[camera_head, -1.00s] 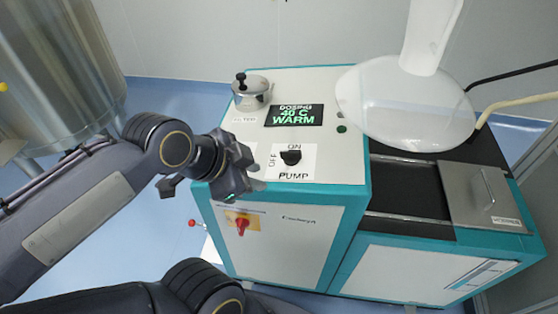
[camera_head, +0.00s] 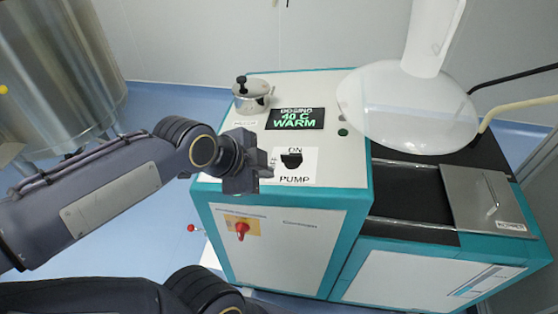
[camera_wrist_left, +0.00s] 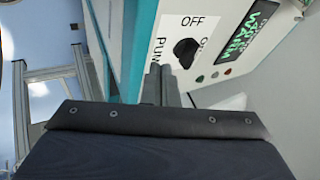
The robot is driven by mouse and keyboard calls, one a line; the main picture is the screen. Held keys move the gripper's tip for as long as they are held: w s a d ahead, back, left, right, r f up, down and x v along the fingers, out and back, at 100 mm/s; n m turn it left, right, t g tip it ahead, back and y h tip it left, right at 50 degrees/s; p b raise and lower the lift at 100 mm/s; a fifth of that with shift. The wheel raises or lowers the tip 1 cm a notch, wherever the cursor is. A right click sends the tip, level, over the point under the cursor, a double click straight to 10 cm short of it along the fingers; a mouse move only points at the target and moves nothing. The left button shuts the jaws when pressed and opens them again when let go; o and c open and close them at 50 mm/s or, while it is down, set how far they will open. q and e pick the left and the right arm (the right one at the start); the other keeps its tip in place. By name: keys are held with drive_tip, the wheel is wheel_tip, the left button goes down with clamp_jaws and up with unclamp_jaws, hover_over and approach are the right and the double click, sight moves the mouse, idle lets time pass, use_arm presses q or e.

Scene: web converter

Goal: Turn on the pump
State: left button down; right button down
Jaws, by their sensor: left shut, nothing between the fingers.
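The pump switch is a black knob (camera_head: 291,160) on a white label marked ON, OFF and PUMP, on top of the white and teal machine (camera_head: 345,170). The knob also shows in the left wrist view (camera_wrist_left: 185,52), with OFF above it. I cannot tell exactly where it points. My left gripper (camera_head: 268,172) is shut and empty, just left of the knob in the head view. In the left wrist view its closed fingertips (camera_wrist_left: 160,80) lie just below and left of the knob; contact cannot be told. My right gripper is not seen.
A display (camera_head: 295,118) reads "40 C WARM" behind the knob. A metal lidded pot (camera_head: 251,95) stands behind left. A red switch (camera_head: 242,229) is on the front panel.

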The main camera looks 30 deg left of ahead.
sight(292, 158)
use_arm(q)
drive_tip(key=x, duration=0.5)
drive_tip(key=shift+w+f, duration=0.1)
drive_tip(key=shift+w, duration=0.2)
drive_tip(key=shift+w+a, duration=0.25)
drive_tip(key=shift+w, duration=0.3)
drive_tip(key=shift+w+a, duration=0.3)
drive_tip(key=shift+w, duration=0.2)
drive_tip(key=shift+w+a, duration=0.2)
drive_tip(key=shift+w, duration=0.35)
